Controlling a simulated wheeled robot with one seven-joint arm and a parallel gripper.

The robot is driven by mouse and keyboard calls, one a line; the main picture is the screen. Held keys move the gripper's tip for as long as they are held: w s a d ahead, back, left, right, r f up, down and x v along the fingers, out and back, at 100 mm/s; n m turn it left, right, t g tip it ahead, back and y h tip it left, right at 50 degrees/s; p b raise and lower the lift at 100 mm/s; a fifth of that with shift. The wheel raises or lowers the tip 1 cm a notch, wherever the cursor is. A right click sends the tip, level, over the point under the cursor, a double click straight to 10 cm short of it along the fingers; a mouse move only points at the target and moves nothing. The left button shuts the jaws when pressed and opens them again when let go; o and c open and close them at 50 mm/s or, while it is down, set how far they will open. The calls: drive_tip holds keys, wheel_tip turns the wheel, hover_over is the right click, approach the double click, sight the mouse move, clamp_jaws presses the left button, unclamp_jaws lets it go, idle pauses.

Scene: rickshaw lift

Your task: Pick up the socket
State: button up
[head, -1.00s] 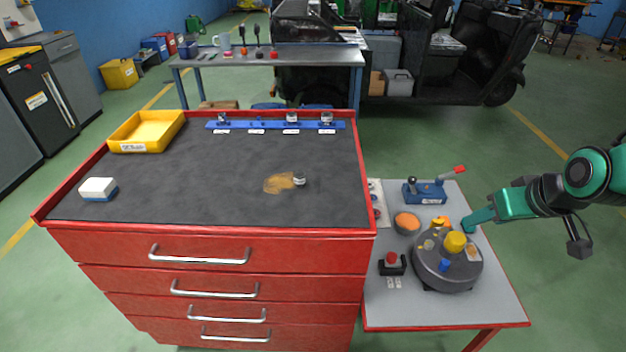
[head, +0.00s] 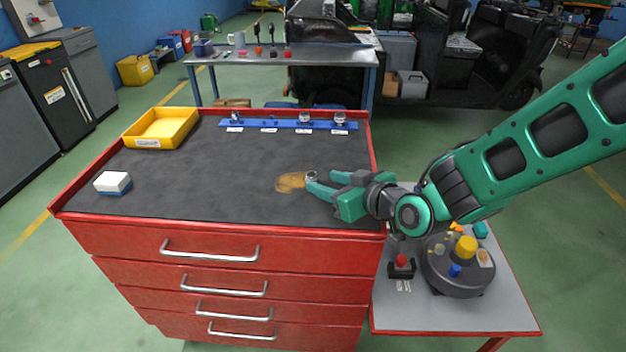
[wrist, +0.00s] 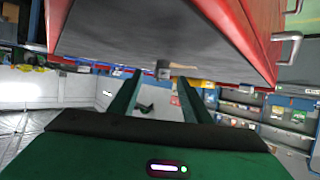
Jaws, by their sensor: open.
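A small metallic socket (head: 312,177) stands on the dark top of the red tool cabinet, at the right end of a brown stain (head: 290,182). My gripper (head: 312,188) is open, low over the right part of the cabinet top, with its fingertips just right of the socket in the head view. I cannot tell whether they touch it. In the wrist view the socket (wrist: 163,69) shows ahead of my two green fingers (wrist: 158,80), roughly between them. More sockets stand on a blue rail (head: 285,124) at the back of the cabinet top.
A yellow tray (head: 160,128) sits at the back left of the cabinet, and a white and blue block (head: 113,183) at the front left. A red rim (head: 225,226) edges the top. A side table (head: 430,317) with a round fixture (head: 457,267) is at the right.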

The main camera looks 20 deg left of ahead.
sight(315, 178)
drive_tip(key=shift+x, duration=3.15)
drive_tip(key=shift+a+r, duration=0.15)
drive_tip(key=shift+r, duration=0.05)
clamp_jaws()
